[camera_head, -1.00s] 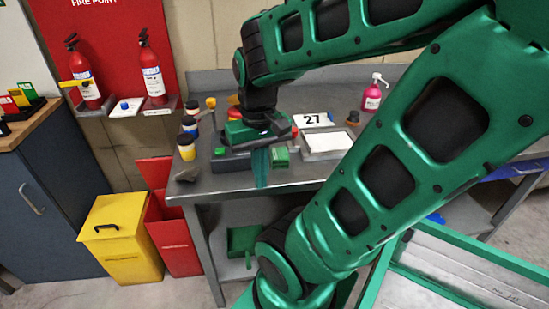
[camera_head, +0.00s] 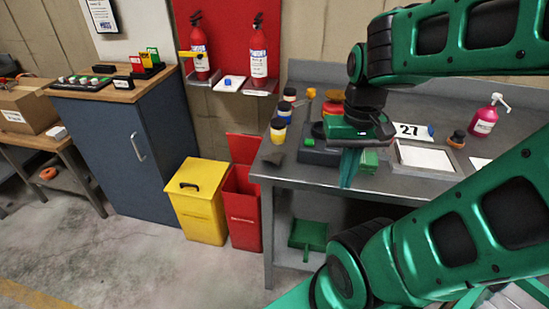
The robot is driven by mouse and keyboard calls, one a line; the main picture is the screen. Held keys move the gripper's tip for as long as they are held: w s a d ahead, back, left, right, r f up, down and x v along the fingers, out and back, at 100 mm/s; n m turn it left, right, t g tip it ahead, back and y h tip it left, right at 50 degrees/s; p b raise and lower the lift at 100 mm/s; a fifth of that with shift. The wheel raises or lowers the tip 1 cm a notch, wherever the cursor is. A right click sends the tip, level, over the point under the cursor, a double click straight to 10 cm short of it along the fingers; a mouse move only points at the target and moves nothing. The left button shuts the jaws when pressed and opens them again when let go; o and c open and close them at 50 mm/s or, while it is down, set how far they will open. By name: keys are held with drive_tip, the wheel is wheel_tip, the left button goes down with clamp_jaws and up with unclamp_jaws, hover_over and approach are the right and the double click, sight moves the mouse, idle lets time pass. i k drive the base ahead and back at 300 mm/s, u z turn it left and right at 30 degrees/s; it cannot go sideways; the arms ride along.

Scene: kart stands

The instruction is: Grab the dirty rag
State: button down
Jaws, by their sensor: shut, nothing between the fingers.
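A dark box (camera_head: 318,152) and several jars (camera_head: 278,131) stand left of my gripper. A white-topped tray (camera_head: 425,158) and pink bottle (camera_head: 485,120) are right. An open red bin (camera_head: 242,205) and yellow bin (camera_head: 198,210) stand left of the bench. Floor at left is clear.

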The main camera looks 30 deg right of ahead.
sight(276, 157)
drive_tip(key=u, duration=1)
drive_tip(key=k, duration=2)
drive_tip(key=z, duration=0.75)
drive_tip(key=i, duration=1)
drive_tip(key=u, duration=0.05)
